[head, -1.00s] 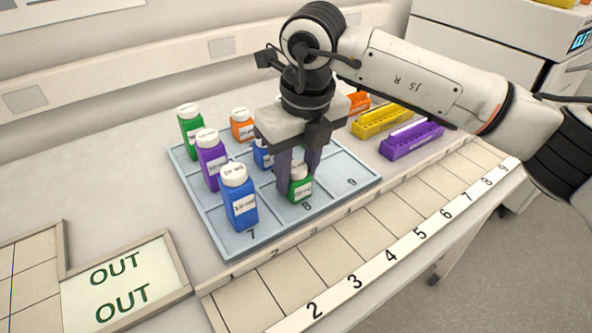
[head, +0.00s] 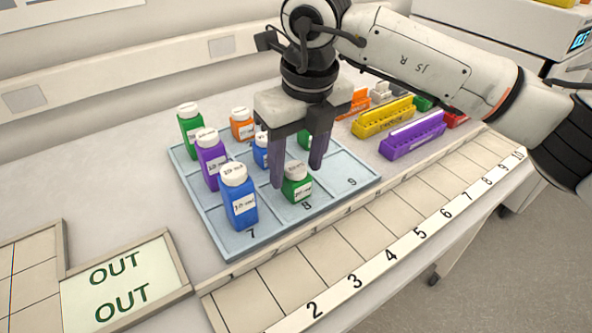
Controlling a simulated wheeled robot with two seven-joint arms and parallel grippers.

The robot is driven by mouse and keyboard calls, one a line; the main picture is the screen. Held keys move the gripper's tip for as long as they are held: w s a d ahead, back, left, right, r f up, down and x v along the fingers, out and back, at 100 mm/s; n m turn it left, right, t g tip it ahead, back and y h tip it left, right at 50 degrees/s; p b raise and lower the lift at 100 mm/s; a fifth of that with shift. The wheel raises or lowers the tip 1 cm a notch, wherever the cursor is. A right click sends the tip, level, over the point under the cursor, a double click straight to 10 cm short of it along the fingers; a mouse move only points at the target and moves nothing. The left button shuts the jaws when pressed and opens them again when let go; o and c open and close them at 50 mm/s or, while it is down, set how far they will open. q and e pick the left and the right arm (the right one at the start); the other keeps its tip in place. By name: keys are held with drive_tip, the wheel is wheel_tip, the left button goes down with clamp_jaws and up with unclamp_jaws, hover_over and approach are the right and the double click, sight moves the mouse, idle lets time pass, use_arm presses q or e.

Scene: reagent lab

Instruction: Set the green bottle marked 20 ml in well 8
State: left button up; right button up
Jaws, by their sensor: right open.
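A short green bottle (head: 297,184) with a white cap stands upright in well 8 of the pale blue tray (head: 330,190), the front middle cell. Its label is too small to read surely. My right gripper (head: 297,178) is open, with its two dark fingers just above and behind the green bottle, apart from each other and holding nothing. Another green bottle (head: 304,140) is partly hidden behind the right finger. A tall green bottle (head: 190,130) stands in the back left cell. My left gripper is not in view.
A blue bottle (head: 239,205) stands in well 7, beside the green one. A purple bottle (head: 211,165), an orange bottle (head: 241,128) and a small blue bottle (head: 261,155) fill other cells. Well 9 (head: 352,182) is empty. Yellow (head: 384,118) and purple racks (head: 412,138) stand at right.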

sight(302, 173)
wheel_tip(302, 173, up, 10)
drive_tip(key=s, duration=0.1)
drive_tip(key=shift+d+f, duration=0.2)
drive_tip(key=shift+d, duration=0.2)
drive_tip(key=shift+s, duration=0.2)
